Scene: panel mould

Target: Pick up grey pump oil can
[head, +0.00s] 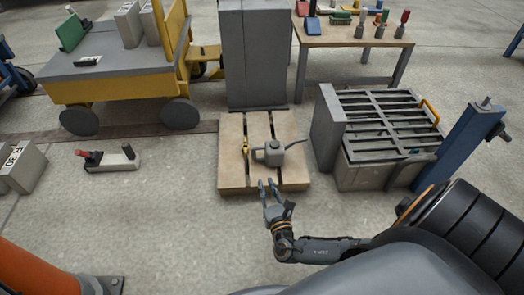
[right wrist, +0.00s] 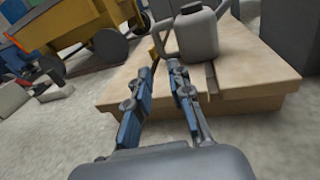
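The grey pump oil can (head: 274,153) stands upright on a low wooden pallet (head: 231,170), its spout pointing to the right and its handle to the left in the head view. In the right wrist view the can (right wrist: 198,36) stands just beyond my fingers. My right gripper (head: 268,184) is at the pallet's front edge, in front of the can and apart from it. Its two fingers are spread with a gap between them, and nothing is held. It also shows in the right wrist view (right wrist: 162,72). My left gripper is not in view.
A tall grey cabinet (head: 253,55) stands behind the pallet. A grey slatted crate (head: 375,178) and a blue post (head: 460,146) are to the right. A small yellow item (head: 245,147) lies beside the can. A yellow cart (head: 115,85) stands left.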

